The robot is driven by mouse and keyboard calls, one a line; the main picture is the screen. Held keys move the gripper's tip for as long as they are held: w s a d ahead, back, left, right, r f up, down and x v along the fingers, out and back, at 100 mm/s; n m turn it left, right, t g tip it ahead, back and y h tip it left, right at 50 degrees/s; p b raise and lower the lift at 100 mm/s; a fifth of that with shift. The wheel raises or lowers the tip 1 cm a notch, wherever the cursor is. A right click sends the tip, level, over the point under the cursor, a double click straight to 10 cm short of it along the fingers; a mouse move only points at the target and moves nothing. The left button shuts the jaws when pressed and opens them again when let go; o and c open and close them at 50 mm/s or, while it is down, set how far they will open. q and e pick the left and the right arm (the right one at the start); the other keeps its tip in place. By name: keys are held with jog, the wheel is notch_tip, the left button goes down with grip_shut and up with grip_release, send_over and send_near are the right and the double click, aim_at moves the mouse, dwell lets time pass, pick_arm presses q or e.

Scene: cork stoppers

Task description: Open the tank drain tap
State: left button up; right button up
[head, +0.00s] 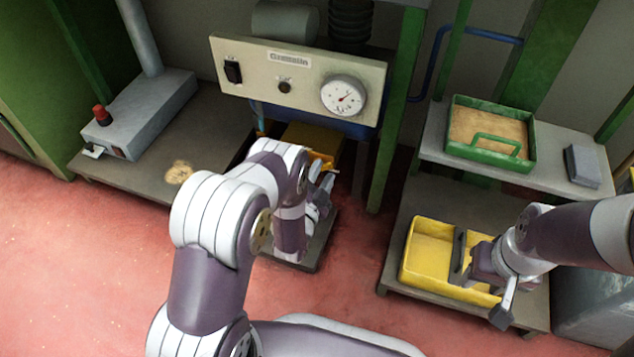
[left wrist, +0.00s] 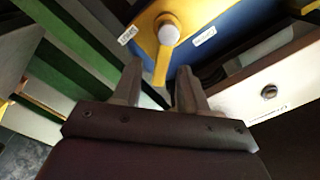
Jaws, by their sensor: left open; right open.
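The tap shows in the left wrist view as a yellow lever (left wrist: 161,66) with a grey round hub (left wrist: 169,30), on the blue tank (left wrist: 222,22). The lever points down the picture, its end between the fingertips of my left gripper (left wrist: 158,78). The fingers are apart; I cannot tell whether either touches the lever. In the head view my left gripper (head: 320,198) is under the blue tank (head: 318,120), and my arm hides most of the tap. My right gripper (head: 482,275) is open over the yellow bin (head: 420,258).
Above the tank is a cream panel (head: 300,82) with a dial (head: 343,95). A green tray (head: 490,133) and a grey box (head: 582,165) sit on the right shelf. A grey unit with a red button (head: 101,114) stands at left. Green posts (head: 397,110) flank the tank.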

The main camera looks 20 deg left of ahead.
pick_arm(q)
jog(key=s+p, duration=0.5)
jog(key=s, duration=0.7)
jog(key=shift+a, duration=0.2)
